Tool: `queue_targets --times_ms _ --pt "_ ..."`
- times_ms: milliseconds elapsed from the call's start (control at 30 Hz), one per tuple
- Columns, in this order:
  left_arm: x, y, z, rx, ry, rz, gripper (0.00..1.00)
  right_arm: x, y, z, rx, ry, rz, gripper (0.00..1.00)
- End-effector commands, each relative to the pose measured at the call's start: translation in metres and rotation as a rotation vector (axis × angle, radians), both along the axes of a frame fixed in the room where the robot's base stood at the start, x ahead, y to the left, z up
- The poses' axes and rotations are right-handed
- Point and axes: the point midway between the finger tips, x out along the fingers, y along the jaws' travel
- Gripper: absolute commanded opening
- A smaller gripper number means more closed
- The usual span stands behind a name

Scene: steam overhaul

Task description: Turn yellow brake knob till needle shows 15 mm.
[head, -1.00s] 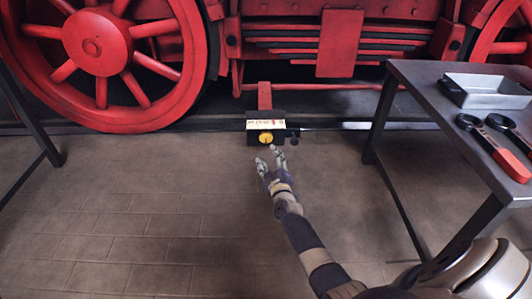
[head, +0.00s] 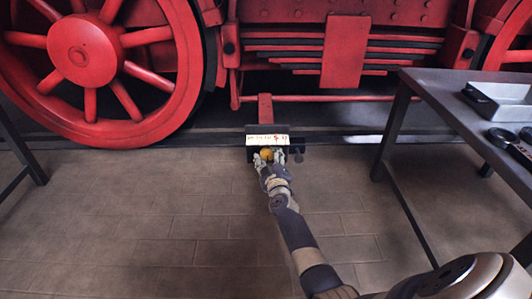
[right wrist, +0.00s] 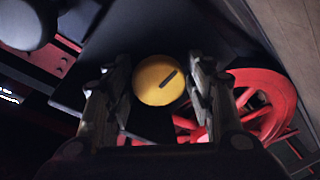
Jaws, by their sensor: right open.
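The yellow brake knob (head: 266,154) sits on the front of a small dark box under the locomotive. The scale plate (head: 267,140) is above it, a pale strip with marks too small to read, so the needle's reading cannot be told. My right gripper (head: 267,159) is open at the knob, one finger on each side. In the right wrist view the knob (right wrist: 158,80) is round with a dark slanted line on its face, and lies between the open fingers (right wrist: 160,82). Gaps show on both sides of it. My left gripper is not in view.
A red spoked wheel (head: 90,58) stands at the left and red frame parts are behind the box. A dark table (head: 440,95) with a metal tray (head: 502,100) and a black ring-headed tool (head: 507,140) stands at the right. The tiled floor in front is clear.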

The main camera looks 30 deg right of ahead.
Motion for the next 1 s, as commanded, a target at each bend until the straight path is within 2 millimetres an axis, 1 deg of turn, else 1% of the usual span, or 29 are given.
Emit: queue_targets --times_ms 267,300,367,400,433,767,1000 --pt "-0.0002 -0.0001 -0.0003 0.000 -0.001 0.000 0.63 0.0004 -0.0002 0.0004 0.000 0.000 0.000 0.50" --pt "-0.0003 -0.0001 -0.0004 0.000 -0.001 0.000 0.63 0.0004 -0.0002 0.0004 0.000 0.000 0.000 0.45" --pt "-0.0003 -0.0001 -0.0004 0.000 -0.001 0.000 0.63 0.0004 -0.0002 0.0004 0.000 0.000 0.000 0.32" --pt "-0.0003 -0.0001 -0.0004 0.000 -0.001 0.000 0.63 0.0004 -0.0002 0.0004 0.000 0.000 0.000 0.23" --pt "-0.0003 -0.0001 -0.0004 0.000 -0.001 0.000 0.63 0.0004 -0.0002 0.0003 0.000 0.000 0.000 0.17" --pt "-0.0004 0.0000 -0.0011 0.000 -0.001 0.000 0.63 0.0004 -0.0001 -0.0004 0.019 -0.011 0.001 0.17" --pt "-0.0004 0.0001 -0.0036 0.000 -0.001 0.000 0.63 0.0006 0.0001 -0.0004 0.114 -0.072 0.003 0.17"
